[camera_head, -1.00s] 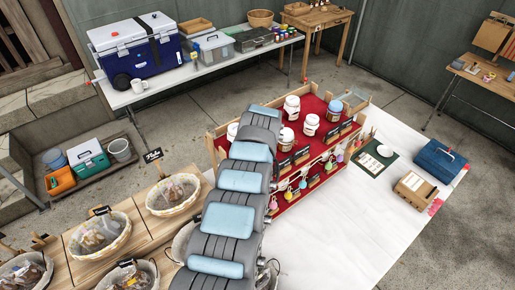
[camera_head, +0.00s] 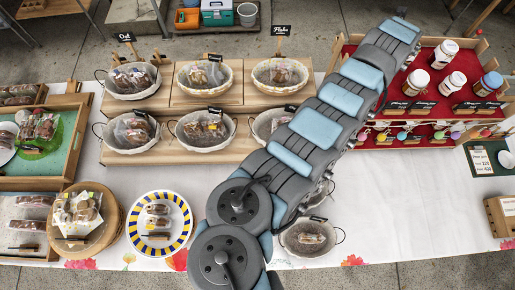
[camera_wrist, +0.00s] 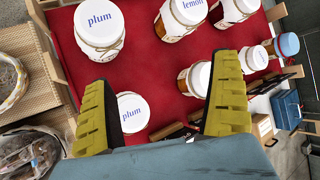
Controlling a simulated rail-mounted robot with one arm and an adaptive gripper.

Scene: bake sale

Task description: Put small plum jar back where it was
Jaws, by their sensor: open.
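The small plum jar (camera_wrist: 132,112), with a white lid lettered "plum", stands on the red cloth (camera_wrist: 150,60) of the jar display. It shows between the fingers of my gripper (camera_wrist: 163,72) in the wrist view, nearer the left finger, which overlaps its edge. My gripper is open above the display, and its fingers are well apart, with nothing gripped. A bigger plum jar (camera_wrist: 100,28) stands above it in the wrist view. In the head view, my arm hides my gripper and part of the display (camera_head: 398,93).
A lemon jar (camera_wrist: 186,14) and several other jars stand to the right in the wrist view. A blue-lidded jar (camera_head: 489,84) is at the display's right in the head view. Baskets (camera_head: 210,128) stand left of my arm. The white tablecloth (camera_head: 400,205) is largely clear in front of the display.

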